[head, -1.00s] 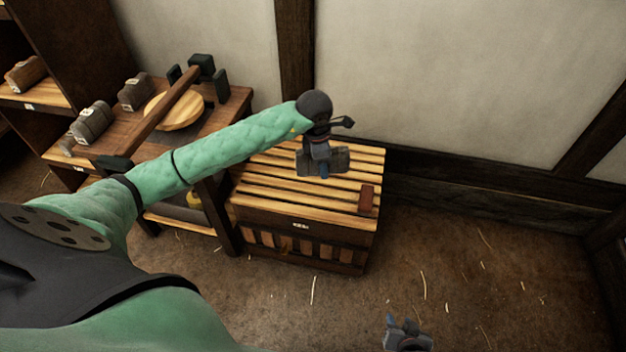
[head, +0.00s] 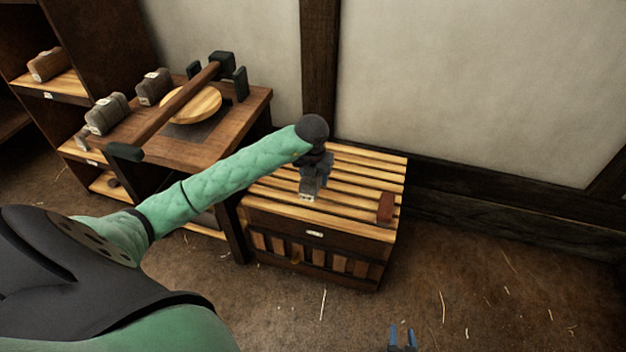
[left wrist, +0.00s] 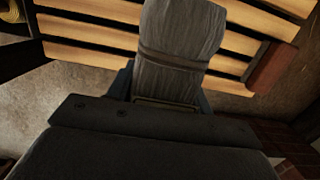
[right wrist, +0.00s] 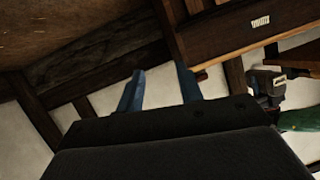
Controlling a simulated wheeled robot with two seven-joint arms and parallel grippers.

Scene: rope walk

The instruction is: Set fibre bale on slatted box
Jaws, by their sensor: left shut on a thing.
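The fibre bale (head: 311,188) is a grey bundle with a darker band. My left gripper (head: 313,168) is shut on it over the slatted box (head: 345,215), near the middle of its top. In the left wrist view the bale (left wrist: 180,50) stands out beyond the gripper, with light slats behind it. I cannot tell whether the bale touches the slats. The box has light wooden slats on top and a dark front with a small label. My right gripper (head: 402,338) is low at the bottom edge, open and empty; its two blue fingers (right wrist: 160,88) are apart in the right wrist view.
A small red-brown block (head: 386,208) lies on the box top's right end. A wooden bench (head: 240,115) at left holds a round board (head: 190,104) and a long beam. Other bales (head: 107,113) stand left of it. A wall is close behind; the floor at right is clear.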

